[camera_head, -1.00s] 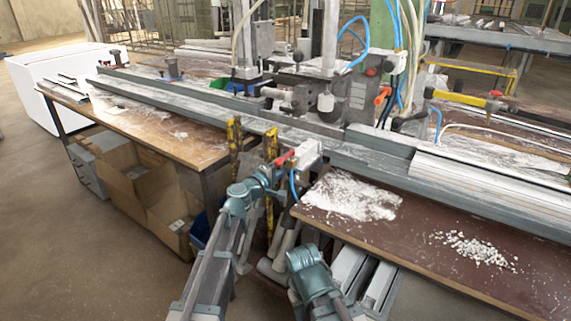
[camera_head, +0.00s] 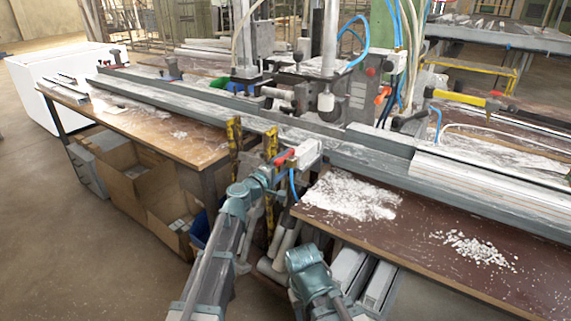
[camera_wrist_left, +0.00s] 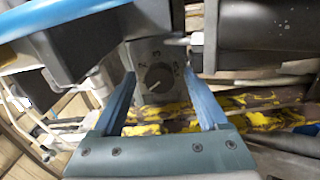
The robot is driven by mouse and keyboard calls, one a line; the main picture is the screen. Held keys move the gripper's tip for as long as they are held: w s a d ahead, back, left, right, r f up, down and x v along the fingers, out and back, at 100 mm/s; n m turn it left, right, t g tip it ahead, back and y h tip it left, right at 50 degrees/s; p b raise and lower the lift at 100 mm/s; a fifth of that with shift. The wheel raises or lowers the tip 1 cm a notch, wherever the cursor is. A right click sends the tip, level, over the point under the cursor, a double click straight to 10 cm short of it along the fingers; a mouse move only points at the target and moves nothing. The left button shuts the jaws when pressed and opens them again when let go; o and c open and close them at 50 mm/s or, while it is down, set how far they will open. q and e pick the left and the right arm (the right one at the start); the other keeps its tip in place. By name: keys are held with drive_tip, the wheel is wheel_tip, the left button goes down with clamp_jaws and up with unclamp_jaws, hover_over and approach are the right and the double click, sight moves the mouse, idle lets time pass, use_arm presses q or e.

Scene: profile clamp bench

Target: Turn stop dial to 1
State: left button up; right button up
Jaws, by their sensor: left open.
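The stop dial (camera_wrist_left: 158,77) is a dark round knob with a pale pointer line on a grey plate, in the left wrist view. Numerals stand around its upper rim; the pointer seems to slant to the lower left, but I cannot read its setting surely. My left gripper (camera_wrist_left: 159,80) is open, its two blue fingers either side of the dial in the picture, with visible gaps. Contact is not visible. In the head view my left gripper (camera_head: 275,172) is at the bench's front edge, by a red lever (camera_head: 284,157); the dial is hidden there. My right gripper's fingers do not show.
A white block (camera_head: 307,152) sits by the red lever. Yellow worn posts (camera_head: 270,190) stand close to my left arm. The long metal profile rail (camera_head: 370,160) crosses behind. White chips (camera_head: 475,248) lie on the brown bench (camera_head: 420,225) at right.

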use_arm(q)
drive_tip(key=v, duration=1.3)
drive_tip(key=shift+s+a, duration=0.25)
drive_tip(key=shift+a, duration=0.05)
drive_tip(key=s+d+f+m+g+y, duration=0.1)
drive_tip(key=s+d+f+m+g, duration=0.3)
drive_tip(key=s+f+m+g, duration=0.55)
drive_tip(key=s+a+f+g+y, duration=0.4)
drive_tip(key=s+a+f+y, duration=0.4)
drive_tip(key=s+a+f, duration=0.35)
drive_tip(key=s+d+r+m+p, duration=0.1)
drive_tip(key=s+d+r+p, duration=0.1)
drive_tip(key=r+p, duration=0.6)
drive_tip(key=s+d+r+m+g+y+p, duration=0.1)
drive_tip(key=d+r+p, duration=0.3)
drive_tip(key=r+p, duration=0.4)
drive_tip(key=s+d+r+m+y+p, duration=0.1)
drive_tip(key=s+d+r+m+p, duration=0.1)
drive_tip(key=r+p, duration=0.6)
drive_tip(key=shift+s+d+r+m+g+p, duration=0.2)
drive_tip(key=shift+s+d+m+g+p, duration=0.15)
drive_tip(key=shift+s+d+p, duration=0.4)
